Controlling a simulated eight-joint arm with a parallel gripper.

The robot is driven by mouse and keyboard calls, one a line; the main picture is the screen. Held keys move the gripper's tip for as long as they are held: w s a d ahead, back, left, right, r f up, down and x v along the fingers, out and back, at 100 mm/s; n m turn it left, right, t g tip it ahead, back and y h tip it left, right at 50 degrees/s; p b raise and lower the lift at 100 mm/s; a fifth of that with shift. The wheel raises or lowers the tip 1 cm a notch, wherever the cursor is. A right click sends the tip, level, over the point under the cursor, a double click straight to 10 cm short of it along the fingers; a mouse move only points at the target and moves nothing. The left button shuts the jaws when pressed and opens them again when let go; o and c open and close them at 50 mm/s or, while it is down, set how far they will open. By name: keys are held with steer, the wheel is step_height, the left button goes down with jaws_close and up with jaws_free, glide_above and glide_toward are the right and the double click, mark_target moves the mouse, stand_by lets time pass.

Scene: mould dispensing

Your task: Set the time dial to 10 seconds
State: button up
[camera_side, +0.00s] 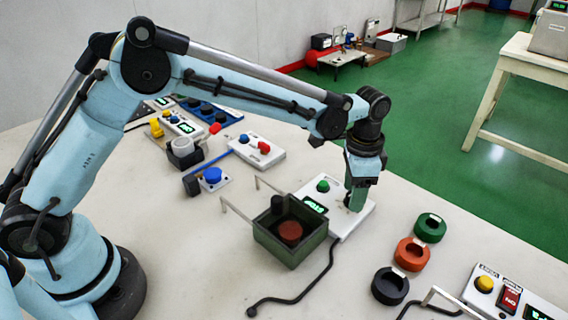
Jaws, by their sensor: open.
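My gripper (355,203) points straight down over the right part of a white control panel in the middle of the table. Its jaws are open and low at the panel's surface. The panel (341,229) carries a green round button (323,186) and a small display (314,204) with green characters, too small to read surely. No time dial shows clearly there; anything under or between the fingers is hidden. I cannot tell whether the fingers touch the panel.
A green open box (272,249) with a dark knob and a reddish disc inside stands left of the panel. Green, orange and black rings (410,253) lie to the right. Another control box (500,292) is at the front right. A black cable (300,297) lies in front.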

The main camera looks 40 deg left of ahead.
step_height(320, 180, up, 12)
stand_by(0.5)
steer(key=shift+r, duration=0.1)
steer(key=s+a+r+n+t, duration=0.45)
steer(key=s+a, duration=0.35)
steer(key=a, duration=0.3)
steer(key=s+a+f+n+t, duration=0.2)
steer(key=s+a+f+n, duration=0.2)
steer(key=s, duration=0.6)
steer(key=a+f, duration=0.2)
steer(key=a, duration=0.1)
steer(key=shift+a+n+t, duration=0.35)
steer(key=shift+a, duration=0.05)
